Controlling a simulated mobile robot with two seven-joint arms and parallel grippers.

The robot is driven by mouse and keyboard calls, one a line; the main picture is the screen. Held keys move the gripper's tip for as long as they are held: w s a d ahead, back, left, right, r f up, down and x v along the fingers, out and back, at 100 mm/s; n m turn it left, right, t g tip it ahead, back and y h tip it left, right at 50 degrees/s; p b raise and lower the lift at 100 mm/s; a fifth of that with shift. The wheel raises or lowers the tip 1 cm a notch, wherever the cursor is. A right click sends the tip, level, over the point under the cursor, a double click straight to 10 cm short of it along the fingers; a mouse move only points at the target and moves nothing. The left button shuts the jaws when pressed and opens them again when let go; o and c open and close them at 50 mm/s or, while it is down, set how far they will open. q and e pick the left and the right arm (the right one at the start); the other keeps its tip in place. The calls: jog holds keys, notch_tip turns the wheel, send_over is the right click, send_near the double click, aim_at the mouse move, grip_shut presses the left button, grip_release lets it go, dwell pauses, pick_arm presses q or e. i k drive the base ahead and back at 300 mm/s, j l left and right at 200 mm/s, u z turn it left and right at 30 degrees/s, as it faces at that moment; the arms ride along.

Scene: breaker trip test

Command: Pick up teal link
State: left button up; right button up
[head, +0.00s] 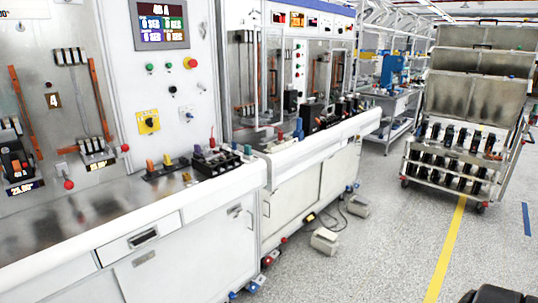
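I cannot single out the teal link with certainty at this size. A small blue-green piece (248,150) shows at the right end of a black terminal block (215,161) on the near bench top. Another small blue upright piece (298,129) stands farther along, on the second bench. Neither of my grippers can be made out in the head view. A dark rounded shape cuts into the bottom right corner, and I cannot tell what it is.
The near bench (80,235) has clear metal top at left. A small black holder (166,171) with coloured pieces sits beside the block. A shelved cart (468,105) stands at right. Grey pedals (324,241) and a cable lie on the floor. The aisle is open.

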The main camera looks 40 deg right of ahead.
aim_at(248, 149)
jog(key=i+l+z, duration=0.3)
jog(key=z, duration=0.15)
jog(key=i+l+z, duration=0.65)
jog(key=z, duration=0.2)
jog(key=i+j, duration=0.05)
jog(key=i, duration=0.05)
